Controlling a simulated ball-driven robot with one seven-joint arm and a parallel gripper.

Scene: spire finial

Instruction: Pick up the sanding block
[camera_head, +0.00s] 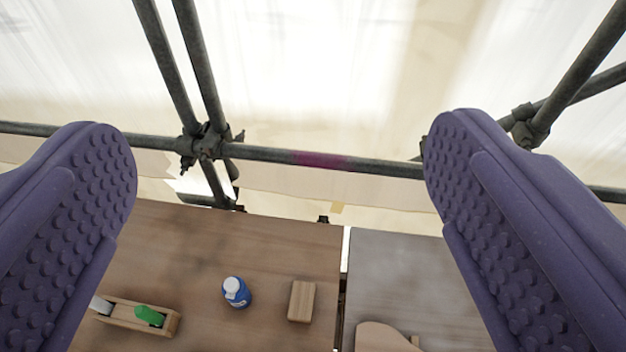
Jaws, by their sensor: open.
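A small light-wood block (301,301), which looks like the sanding block, lies on the brown wooden boards (230,255) near their right edge. My gripper (281,190) is open, with its two purple studded fingers wide apart at the left and right of the picture. The block shows in the gap between the fingers, low in the picture and well beyond them. Nothing is between the fingers.
A blue bottle with a white cap (236,292) stands left of the block. A wooden tray (128,316) with a green item (150,315) is farther left. A tan piece (382,338) lies on greyer boards (400,270) past a gap. Scaffold tubes (270,154) run behind.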

